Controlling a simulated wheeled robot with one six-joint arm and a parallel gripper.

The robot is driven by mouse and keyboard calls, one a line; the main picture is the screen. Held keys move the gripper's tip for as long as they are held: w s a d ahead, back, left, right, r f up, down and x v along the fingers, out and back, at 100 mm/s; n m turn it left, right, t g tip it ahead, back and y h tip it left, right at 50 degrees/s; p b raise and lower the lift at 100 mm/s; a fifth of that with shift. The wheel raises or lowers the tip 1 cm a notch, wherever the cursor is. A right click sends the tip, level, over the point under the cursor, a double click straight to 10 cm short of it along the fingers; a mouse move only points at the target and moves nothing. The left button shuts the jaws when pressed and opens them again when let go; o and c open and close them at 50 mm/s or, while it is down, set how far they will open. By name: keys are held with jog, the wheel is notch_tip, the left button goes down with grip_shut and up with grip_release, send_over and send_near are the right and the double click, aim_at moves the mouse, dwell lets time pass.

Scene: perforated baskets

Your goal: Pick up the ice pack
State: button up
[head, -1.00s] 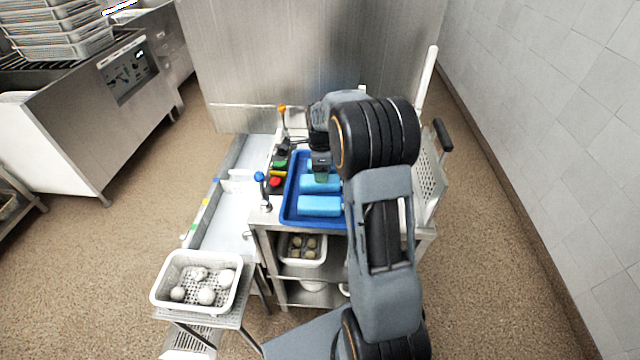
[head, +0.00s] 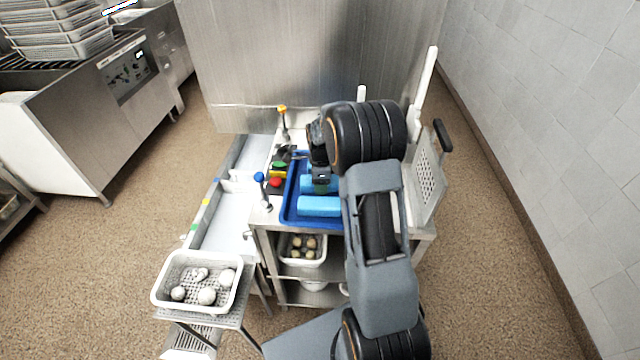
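Light blue ice packs lie in a dark blue tray on the steel cart. The front ice pack (head: 319,206) shows clearly in the tray (head: 289,212). A second ice pack (head: 306,184) lies behind it, partly covered by my gripper (head: 321,188). My gripper points down over this second pack, low in the tray. The fingertips are small and partly hidden, so I cannot tell whether they are open or shut, or whether they touch the pack.
Left of the tray are red, yellow and green buttons (head: 276,182) and a blue-topped lever (head: 260,178). A white perforated basket (head: 160,294) with several pale round items stands at the front left. Another basket (head: 290,259) sits on the cart's lower shelf.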

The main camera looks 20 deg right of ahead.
jog(key=c, duration=0.4)
jog(key=shift+o, duration=0.2)
jog(key=shift+r, duration=0.15)
